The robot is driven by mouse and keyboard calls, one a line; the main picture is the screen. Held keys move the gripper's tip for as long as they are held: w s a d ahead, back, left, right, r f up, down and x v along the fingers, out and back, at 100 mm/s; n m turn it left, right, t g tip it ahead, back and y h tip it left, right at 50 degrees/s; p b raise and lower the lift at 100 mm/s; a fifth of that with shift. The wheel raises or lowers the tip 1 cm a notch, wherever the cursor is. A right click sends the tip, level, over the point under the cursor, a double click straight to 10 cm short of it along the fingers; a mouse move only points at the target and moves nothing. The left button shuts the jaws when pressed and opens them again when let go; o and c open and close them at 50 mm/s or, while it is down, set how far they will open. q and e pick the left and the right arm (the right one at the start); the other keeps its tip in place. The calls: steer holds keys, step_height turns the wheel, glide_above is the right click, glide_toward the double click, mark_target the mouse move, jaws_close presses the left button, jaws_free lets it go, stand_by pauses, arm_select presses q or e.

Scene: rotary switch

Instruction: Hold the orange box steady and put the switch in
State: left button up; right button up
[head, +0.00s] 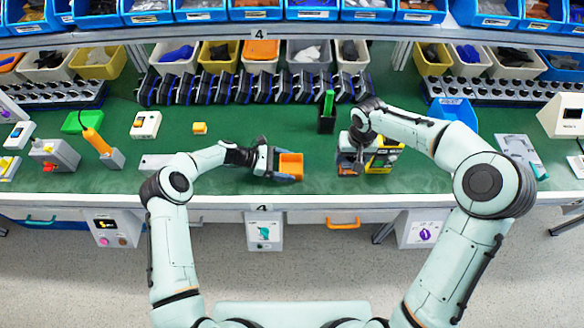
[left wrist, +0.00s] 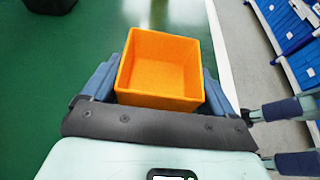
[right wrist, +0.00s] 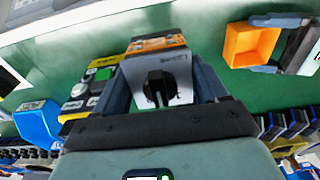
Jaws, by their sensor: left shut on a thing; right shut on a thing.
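The orange box (head: 291,162) is open and empty on the green table near its front edge. My left gripper (head: 284,165) is shut on it, with its blue-grey fingers against two opposite walls; the left wrist view shows the box (left wrist: 160,68) between them. The rotary switch (right wrist: 160,80) has a light grey face and a black knob. My right gripper (right wrist: 158,98) is shut on it, one finger on each side. In the head view the right gripper (head: 354,158) is right of the box and mostly hides the switch.
A yellow and black control box (head: 388,157) stands close to the right gripper's right side. A black holder (head: 327,122) with a green-handled thing stands behind. The table between the two grippers is clear.

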stand_by(0.3)
steer(key=w+a, duration=0.4)
steer(key=a, duration=0.4)
steer(key=g, duration=0.1)
glide_above(291, 171)
steer(key=f, duration=0.2)
steer(key=shift+r, duration=0.1)
steer(key=shift+f, duration=1.1)
steer(key=shift+f, duration=0.1)
steer(key=shift+f, duration=2.25)
steer(key=o, duration=1.2)
steer(key=shift+f, duration=0.1)
